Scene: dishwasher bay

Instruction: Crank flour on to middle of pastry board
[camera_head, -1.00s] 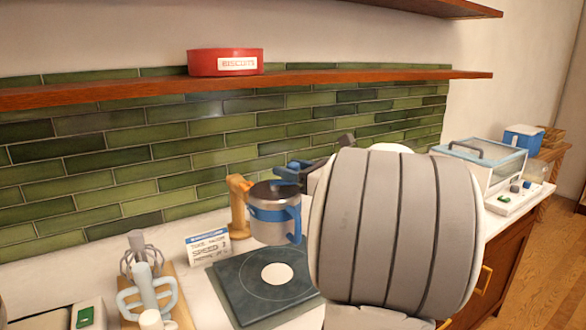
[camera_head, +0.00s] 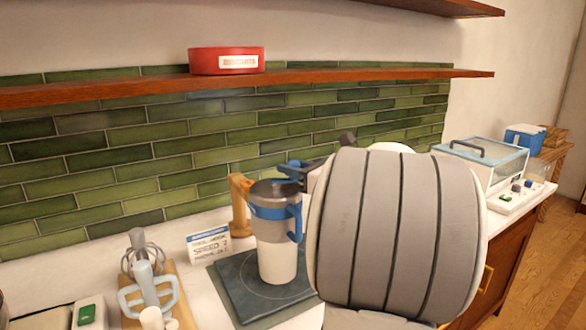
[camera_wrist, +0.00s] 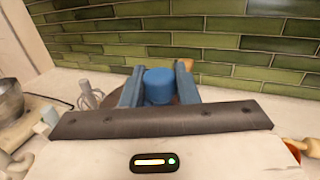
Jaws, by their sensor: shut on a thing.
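A steel flour sifter with a blue band and blue handle (camera_head: 270,203) is upright above the dark square pastry board (camera_head: 234,292). My gripper (camera_head: 292,172) is at its upper right, shut on a blue part of it. In the wrist view the blue fingers of my gripper (camera_wrist: 158,70) flank a rounded blue piece, seemingly the sifter's handle (camera_wrist: 158,87). A white column, seemingly falling flour (camera_head: 278,264), runs from under the sifter to the middle of the board. The crank is not clearly visible.
A brown wooden piece (camera_head: 240,205) and a printed card (camera_head: 208,243) stand behind the board. A whisk (camera_head: 141,248) and a pale blue handled item (camera_head: 148,290) are at left. A glass-fronted case (camera_head: 484,163) is at right. A shelf with a red biscuit tin (camera_head: 227,61) runs above.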

